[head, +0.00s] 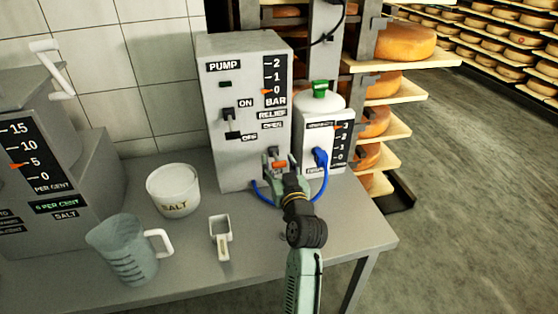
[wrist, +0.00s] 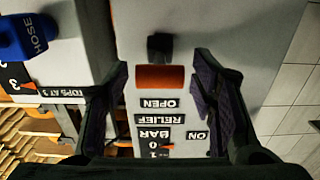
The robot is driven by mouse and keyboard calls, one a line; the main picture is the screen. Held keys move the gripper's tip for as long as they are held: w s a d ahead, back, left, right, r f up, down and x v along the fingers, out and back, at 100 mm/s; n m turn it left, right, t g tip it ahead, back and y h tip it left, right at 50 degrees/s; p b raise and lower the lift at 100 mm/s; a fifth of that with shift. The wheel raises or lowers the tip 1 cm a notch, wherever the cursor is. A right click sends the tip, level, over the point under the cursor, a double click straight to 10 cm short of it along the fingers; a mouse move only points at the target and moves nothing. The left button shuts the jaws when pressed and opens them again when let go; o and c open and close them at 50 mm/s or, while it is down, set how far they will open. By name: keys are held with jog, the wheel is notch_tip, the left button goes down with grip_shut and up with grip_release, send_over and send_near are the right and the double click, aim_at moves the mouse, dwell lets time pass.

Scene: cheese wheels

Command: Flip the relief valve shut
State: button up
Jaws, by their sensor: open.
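The pump box (head: 240,150) is grey and stands on the bench, with labels PUMP, ON, RELIEF and OPEN. The relief valve's orange-red handle (head: 279,165) is low on its front, below the OPEN label, partly hidden by my gripper (head: 277,160) in the head view. In the wrist view, which is upside down, the handle (wrist: 160,78) lies crosswise on a dark stem beside the word OPEN. My gripper (wrist: 162,72) is open, with one finger on each side of the handle and a visible gap to both.
A green-capped white bottle unit (head: 320,128) with a blue hose plug (head: 320,157) stands close right of the pump. A salt tub (head: 173,190), a scoop (head: 221,237) and a measuring jug (head: 127,248) are on the bench (head: 185,275) to the left. Cheese shelves (head: 400,60) stand behind.

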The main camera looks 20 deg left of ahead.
jog(key=shift+w, duration=0.15)
jog(key=shift+c, duration=0.2)
jog(key=c, duration=1.1)
jog(key=f+b, duration=0.1)
jog(key=b, duration=0.4)
jog(key=shift+f+t+y, duration=0.2)
jog(key=shift+t+y, duration=0.1)
jog(key=shift+t, duration=0.1)
jog(key=t+b, duration=0.1)
jog(key=b, duration=0.3)
jog(key=shift+f+y, duration=0.25)
jog(key=shift+y, duration=0.05)
jog(key=b, duration=0.2)
jog(key=shift+b, duration=0.3)
jog(key=shift+t+y, duration=0.3)
jog(key=shift+r, duration=0.2)
